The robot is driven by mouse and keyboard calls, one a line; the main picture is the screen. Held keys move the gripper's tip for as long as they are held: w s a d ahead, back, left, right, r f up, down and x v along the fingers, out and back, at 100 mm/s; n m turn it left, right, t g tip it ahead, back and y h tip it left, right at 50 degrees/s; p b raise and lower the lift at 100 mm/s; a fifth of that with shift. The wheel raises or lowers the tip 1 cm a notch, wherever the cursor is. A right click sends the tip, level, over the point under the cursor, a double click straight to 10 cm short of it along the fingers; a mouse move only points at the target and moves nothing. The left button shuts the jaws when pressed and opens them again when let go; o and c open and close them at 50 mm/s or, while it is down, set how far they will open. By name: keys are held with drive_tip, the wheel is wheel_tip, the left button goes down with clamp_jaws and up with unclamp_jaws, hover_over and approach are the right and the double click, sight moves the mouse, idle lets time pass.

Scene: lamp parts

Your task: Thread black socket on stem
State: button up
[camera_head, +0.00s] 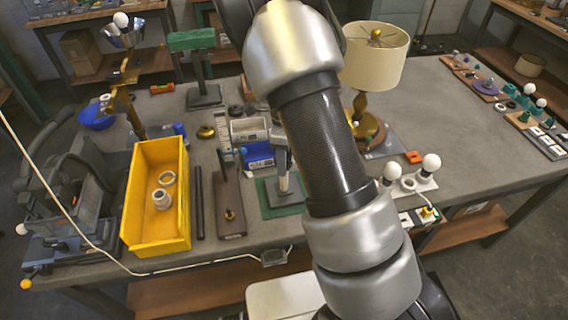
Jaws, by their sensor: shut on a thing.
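A pale upright stem (284,183) stands on a green base plate (286,208) in the middle of the bench, just left of my arm. My gripper (283,163) shows only in part past the arm, pointing down over the top of the stem. It is shut on the black socket, which is small and dark here and mostly hidden by the fingers. I cannot tell whether the socket touches the stem's top or how far it sits on it. My arm covers the area to the right of the stem.
A yellow bin (158,215) with pale rings inside stands at left, beside a dark rod (200,203) and a brown board (229,200). A blue box (257,155) is behind the stem. A shaded lamp (374,60) and white bulbs (431,163) stand to the right.

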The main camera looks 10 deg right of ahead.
drive_tip(key=shift+s+f, duration=0.2)
drive_tip(key=shift+s, duration=0.1)
drive_tip(key=m+p, duration=0.1)
drive_tip(key=m, duration=0.1)
drive_tip(key=shift+m, duration=0.3)
drive_tip(key=shift+f+m, duration=0.1)
drive_tip(key=shift+m, duration=2.2)
drive_tip(key=o, duration=0.7)
drive_tip(key=shift+m, duration=0.7)
drive_tip(key=o, duration=0.5)
drive_tip(key=shift+w, duration=0.15)
drive_tip(key=shift+w+r, duration=0.1)
drive_tip(key=shift+r, duration=0.1)
